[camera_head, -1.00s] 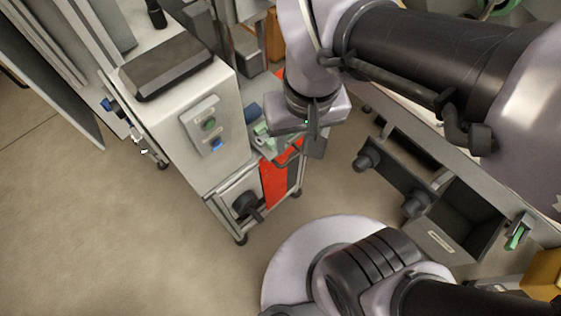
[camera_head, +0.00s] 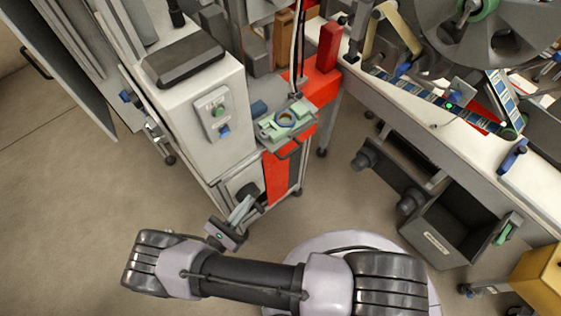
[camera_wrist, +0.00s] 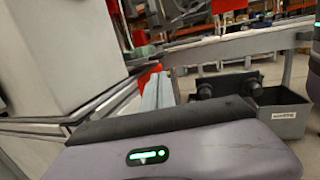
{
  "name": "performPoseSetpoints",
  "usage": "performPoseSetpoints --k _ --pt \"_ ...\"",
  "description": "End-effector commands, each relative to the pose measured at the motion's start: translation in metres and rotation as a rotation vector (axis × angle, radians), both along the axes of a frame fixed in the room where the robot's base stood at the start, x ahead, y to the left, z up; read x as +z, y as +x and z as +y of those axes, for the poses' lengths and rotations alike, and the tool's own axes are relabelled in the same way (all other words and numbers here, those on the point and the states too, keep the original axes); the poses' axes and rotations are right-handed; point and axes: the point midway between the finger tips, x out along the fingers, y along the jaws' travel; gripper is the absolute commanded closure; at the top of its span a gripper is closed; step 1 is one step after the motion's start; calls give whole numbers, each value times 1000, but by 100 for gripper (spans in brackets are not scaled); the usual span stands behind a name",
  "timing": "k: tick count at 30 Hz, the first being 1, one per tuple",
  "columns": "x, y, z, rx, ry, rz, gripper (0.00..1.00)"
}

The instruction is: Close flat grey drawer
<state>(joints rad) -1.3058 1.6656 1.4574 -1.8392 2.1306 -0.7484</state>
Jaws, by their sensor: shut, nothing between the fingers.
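A flat grey drawer (camera_head: 270,141) with a handle on its front is at the red cabinet in the head view. It sticks out and carries a green fixture (camera_head: 285,122) with a ring. How far it is pulled out is hard to tell. My gripper (camera_head: 243,208) is lower left of the drawer, below the white machine's front, apart from the handle. Its fingers are together with nothing held, and point up and right. In the wrist view the fingers (camera_wrist: 156,92) show beyond the dark-edged gripper body; the drawer is not clear there.
A white machine cabinet (camera_head: 205,150) with a button panel stands at left. A dark knob (camera_head: 247,190) is near my fingers. A labelled dark grey bin (camera_head: 432,245) hangs under the conveyor bench (camera_head: 440,130) at right. The floor between them is clear.

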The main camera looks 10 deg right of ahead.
Motion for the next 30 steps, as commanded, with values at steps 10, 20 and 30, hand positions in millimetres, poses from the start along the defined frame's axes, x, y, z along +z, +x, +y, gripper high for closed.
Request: performPoseSetpoints --k 10,20,30 --pt "7 44 -40 0 -6 0 100" --pt "15 91 -83 1 -4 1 100" --pt "19 102 -93 4 -3 0 100"
